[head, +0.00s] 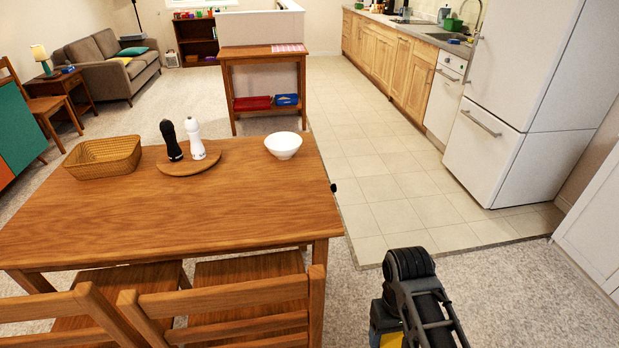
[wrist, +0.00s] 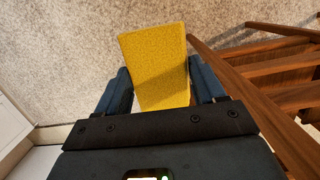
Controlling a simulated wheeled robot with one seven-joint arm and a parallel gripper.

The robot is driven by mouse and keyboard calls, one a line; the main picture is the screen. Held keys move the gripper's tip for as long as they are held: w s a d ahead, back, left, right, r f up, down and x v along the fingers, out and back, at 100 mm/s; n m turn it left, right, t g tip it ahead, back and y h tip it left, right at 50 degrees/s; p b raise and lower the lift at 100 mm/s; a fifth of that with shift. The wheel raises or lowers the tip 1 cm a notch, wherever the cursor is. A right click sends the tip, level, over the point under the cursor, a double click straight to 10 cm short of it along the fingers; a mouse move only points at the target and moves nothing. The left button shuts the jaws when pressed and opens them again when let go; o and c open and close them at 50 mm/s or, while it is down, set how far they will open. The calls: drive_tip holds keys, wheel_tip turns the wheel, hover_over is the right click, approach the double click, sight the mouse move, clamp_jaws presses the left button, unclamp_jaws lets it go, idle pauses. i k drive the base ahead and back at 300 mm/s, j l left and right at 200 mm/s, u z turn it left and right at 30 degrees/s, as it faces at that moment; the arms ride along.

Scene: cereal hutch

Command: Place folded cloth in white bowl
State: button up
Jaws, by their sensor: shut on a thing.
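My gripper (wrist: 160,78) is shut on a yellow, flat, fabric-textured block, which I take to be the folded cloth (wrist: 158,52). It sticks out beyond the two blue fingers, over carpet. In the head view, my arm's end is at the lower right, beside the dining table and chairs, with a little yellow showing at the bottom edge. The white bowl (head: 283,145) stands upright near the table's far right corner. No contents show inside it. My gripper is well apart from the bowl, on the near side to its right.
The wooden table (head: 200,218) also holds a wicker basket (head: 103,158) and a round board (head: 183,166) with black and white mills. Chairs (head: 225,318) line its near side; one chair's wood (wrist: 275,75) is close right of my gripper. Tiled floor (head: 400,185) right of the table is clear.

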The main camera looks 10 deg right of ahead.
sight(284, 146)
drive_tip(key=i+l, duration=0.25)
drive_tip(key=l, duration=0.2)
drive_tip(key=i+l, duration=0.55)
drive_tip(key=l, duration=0.3)
drive_tip(key=i+l, duration=0.25)
drive_tip(key=l, duration=0.15)
drive_tip(key=i+l, duration=0.25)
drive_tip(key=l, duration=0.2)
